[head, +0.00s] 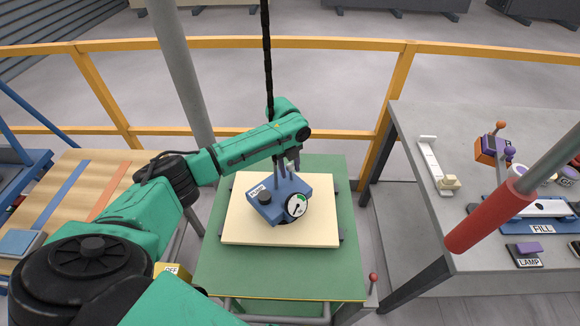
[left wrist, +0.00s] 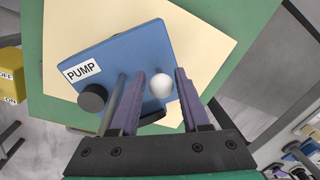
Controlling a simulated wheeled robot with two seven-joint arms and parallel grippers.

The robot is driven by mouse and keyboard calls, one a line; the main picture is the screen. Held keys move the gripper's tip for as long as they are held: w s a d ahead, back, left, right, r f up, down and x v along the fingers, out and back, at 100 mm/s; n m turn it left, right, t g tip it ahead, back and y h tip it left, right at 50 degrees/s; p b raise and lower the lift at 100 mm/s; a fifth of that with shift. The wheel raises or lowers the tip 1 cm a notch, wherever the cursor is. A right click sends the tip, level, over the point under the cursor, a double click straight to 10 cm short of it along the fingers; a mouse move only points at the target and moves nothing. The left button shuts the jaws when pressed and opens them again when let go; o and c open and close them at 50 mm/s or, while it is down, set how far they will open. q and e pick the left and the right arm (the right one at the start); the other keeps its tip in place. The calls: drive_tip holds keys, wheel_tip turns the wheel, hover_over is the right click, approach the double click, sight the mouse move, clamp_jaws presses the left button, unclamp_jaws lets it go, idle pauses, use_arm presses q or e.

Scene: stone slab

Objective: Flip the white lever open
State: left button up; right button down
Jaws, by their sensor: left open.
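The blue pump box (head: 268,208), labelled PUMP, sits on a cream board (head: 240,233) and carries a black knob and a round dial. My left gripper (head: 283,172) reaches down over the box from above, its fingers apart. In the left wrist view, a white rounded knob (left wrist: 161,84), which looks like the lever's end seen end-on, shows between the two purple fingers of my left gripper (left wrist: 159,75). I cannot tell whether either finger touches it. The lever's shaft is hidden, and in the head view the gripper covers that area. My right gripper is not in view.
The board lies on a green table (head: 216,282). A yellow OFF/ON box (left wrist: 10,85) is beside it. At the right, a grey bench (head: 400,118) holds several controls, and a red-ended grey pole (head: 485,222) crosses in front. A yellow railing (head: 345,44) runs behind.

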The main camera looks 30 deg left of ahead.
use_arm(q)
drive_tip(key=shift+w, duration=0.1)
clamp_jaws()
idle(1.2)
